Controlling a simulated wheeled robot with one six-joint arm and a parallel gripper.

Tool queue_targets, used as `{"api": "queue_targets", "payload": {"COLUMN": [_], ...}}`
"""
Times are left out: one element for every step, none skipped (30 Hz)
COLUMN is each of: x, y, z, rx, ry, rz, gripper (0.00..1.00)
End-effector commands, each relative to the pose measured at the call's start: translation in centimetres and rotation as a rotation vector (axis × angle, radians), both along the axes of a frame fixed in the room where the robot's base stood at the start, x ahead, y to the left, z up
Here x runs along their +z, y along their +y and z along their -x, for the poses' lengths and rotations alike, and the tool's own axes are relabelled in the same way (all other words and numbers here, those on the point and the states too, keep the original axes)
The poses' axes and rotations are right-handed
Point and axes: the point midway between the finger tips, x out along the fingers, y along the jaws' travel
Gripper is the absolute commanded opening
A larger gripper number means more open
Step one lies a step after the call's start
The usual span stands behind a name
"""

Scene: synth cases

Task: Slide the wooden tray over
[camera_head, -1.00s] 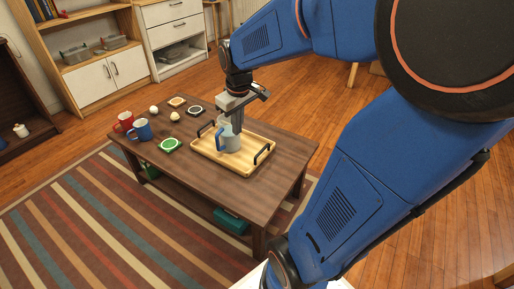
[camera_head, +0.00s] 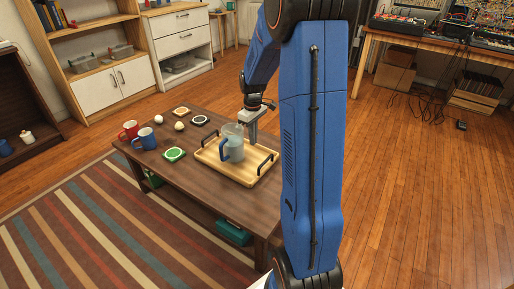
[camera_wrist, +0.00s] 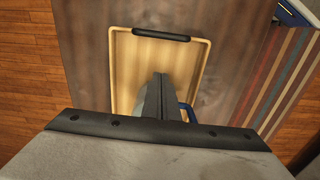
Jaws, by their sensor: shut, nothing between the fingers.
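The wooden tray (camera_head: 249,174) is light, shallow and rectangular, with two black handles, and lies on the brown low table. A grey-blue, partly see-through pitcher (camera_head: 231,147) with a blue handle stands upright on it. My gripper (camera_head: 251,140) points down over the tray, just right of the pitcher in the head view; I cannot tell whether it touches anything. In the wrist view my gripper (camera_wrist: 159,76) is shut and empty above the tray (camera_wrist: 140,60). One black handle (camera_wrist: 161,34) shows at the tray's far end. The pitcher is mostly hidden there behind the fingers.
A red mug (camera_head: 130,129), a blue mug (camera_head: 145,139), a green coaster (camera_head: 174,154), other coasters and small pale balls are left of the tray on the table (camera_head: 185,178). Bare tabletop lies in front of the tray. My arm hides the table's right side.

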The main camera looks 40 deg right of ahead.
Motion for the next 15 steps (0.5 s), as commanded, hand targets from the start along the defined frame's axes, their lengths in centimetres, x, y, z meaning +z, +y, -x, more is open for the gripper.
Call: {"api": "queue_targets", "payload": {"x": [-0.6,-1.0,-1.6,-2.2,-2.7,-3.4,-3.9,-4.4,-5.1,-5.6,-6.1,-6.7,-7.2,-7.6,-8.2], "y": [0.0,0.0,0.0,0.0,0.0,0.1,0.1,0.1,0.0,0.0,0.1,0.1,0.1,0.1,0.1], "z": [0.0,0.0,0.1,0.1,0.1,0.1,0.1,0.1,0.1,0.1,0.1,0.1,0.1,0.1,0.1], "rx": [0.000,0.000,0.000,0.000,0.000,0.000,0.000,0.000,0.000,0.000,-0.001,-0.001,-0.001,-0.001,-0.001], "ry": [0.001,0.001,0.002,0.002,0.003,0.003,0.003,0.003,0.003,0.003,0.003,0.002,0.003,0.003,0.001], "rz": [-0.001,-0.001,0.000,0.000,-0.001,-0.001,-0.001,-0.001,-0.001,-0.001,-0.001,0.000,-0.001,-0.001,-0.001], "gripper": [0.00,0.00,0.00,0.00,0.00,0.00,0.00,0.00,0.00,0.00,0.00,0.00,0.00,0.00,0.00]}}
